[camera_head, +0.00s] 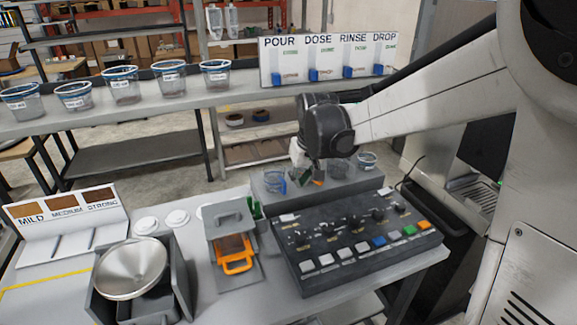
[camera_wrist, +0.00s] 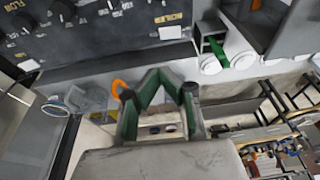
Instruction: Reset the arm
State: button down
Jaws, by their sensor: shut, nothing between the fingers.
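My gripper (camera_head: 303,172) hangs from the dark wrist of my arm, above the grey ledge behind the control panel. In the wrist view its green-lined fingers (camera_wrist: 157,76) come together at the tips, with nothing held between them. The black control panel (camera_head: 355,245) with knobs and coloured buttons lies in front of the gripper; it also shows along the top of the wrist view (camera_wrist: 100,30). A small orange part shows beside the fingers.
A shelf at the back holds several labelled cups (camera_head: 122,86) and a POUR/DOSE/RINSE/DROP board (camera_head: 328,60). On the table at left are a metal funnel bowl (camera_head: 131,268), an orange-handled unit (camera_head: 235,255) and a MILD/MEDIUM/STRONG sign (camera_head: 65,220).

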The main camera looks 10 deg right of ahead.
jog(key=s+r+t+b, duration=0.2)
jog(key=s+r+b, duration=0.15)
jog(key=s, duration=1.05)
jog(key=s+d+f+m+t+b, duration=0.1)
jog(key=s+f, duration=0.3)
jog(key=s, duration=0.9)
jog(key=shift+s+t+h+b, duration=0.15)
jog(key=shift+t+h+b, duration=0.2)
jog(key=shift+b, duration=0.45)
jog(key=shift+d+f, duration=0.1)
